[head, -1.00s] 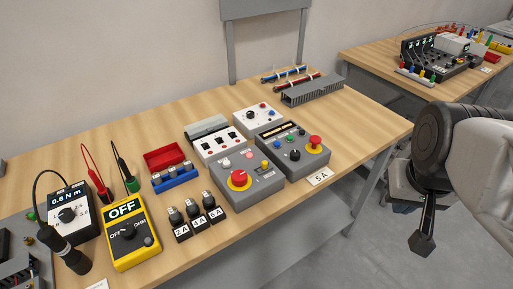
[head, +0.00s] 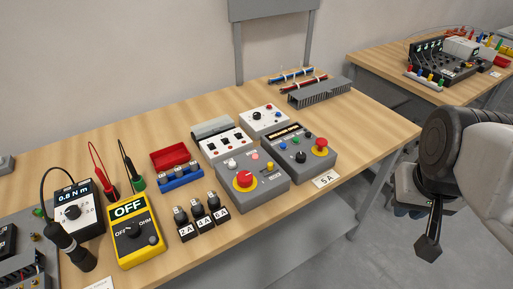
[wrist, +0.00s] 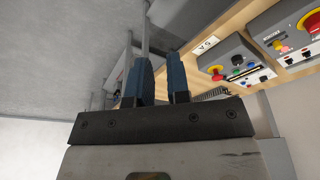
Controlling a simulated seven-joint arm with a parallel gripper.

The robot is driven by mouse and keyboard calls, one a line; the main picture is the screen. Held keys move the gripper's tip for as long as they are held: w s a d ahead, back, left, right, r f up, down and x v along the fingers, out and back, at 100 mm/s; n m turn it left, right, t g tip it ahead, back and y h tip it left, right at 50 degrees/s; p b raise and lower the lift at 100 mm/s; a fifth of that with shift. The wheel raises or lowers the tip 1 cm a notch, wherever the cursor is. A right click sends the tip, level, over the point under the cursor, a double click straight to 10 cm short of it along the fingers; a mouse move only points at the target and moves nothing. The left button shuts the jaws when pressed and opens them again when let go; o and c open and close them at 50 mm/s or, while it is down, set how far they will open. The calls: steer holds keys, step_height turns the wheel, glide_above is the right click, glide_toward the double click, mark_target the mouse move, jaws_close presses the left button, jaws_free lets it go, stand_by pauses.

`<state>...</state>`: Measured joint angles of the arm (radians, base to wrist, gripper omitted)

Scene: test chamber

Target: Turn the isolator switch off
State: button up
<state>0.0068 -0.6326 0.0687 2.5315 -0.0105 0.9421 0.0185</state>
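A grey control box (head: 266,187) near the table's front edge has a red knob (head: 244,179) on a yellow plate. It also shows at the right of the wrist view (wrist: 308,24). To its right a second grey box (head: 318,162) has a black rotary knob (head: 301,157) and a red mushroom button (head: 320,145) on yellow. No label that I can read tells which control is the isolator. My gripper (wrist: 161,62) shows two blue fingers apart with nothing between them. In the head view it is beyond the table's right edge, partly hidden by my arm, away from both boxes.
A 5 A card (head: 325,180) lies in front. A second table (head: 379,62) stands behind. Bare wood lies right of the boxes.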

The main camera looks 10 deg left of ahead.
steer(key=o, duration=0.4)
steer(key=shift+w+a, duration=0.3)
steer(key=shift+w, duration=0.05)
steer(key=o, duration=0.6)
steer(key=shift+g, duration=0.3)
steer(key=w+a, duration=0.5)
steer(key=shift+w+a+f, duration=0.1)
steer(key=shift+a+f, duration=0.05)
steer(key=shift+a, duration=0.15)
steer(key=g, duration=0.2)
glide_above(245, 176)
step_height(245, 176, down, 7)
steer(key=shift+a+f, duration=0.1)
steer(key=shift+f, duration=0.1)
steer(key=shift+f, duration=3.8)
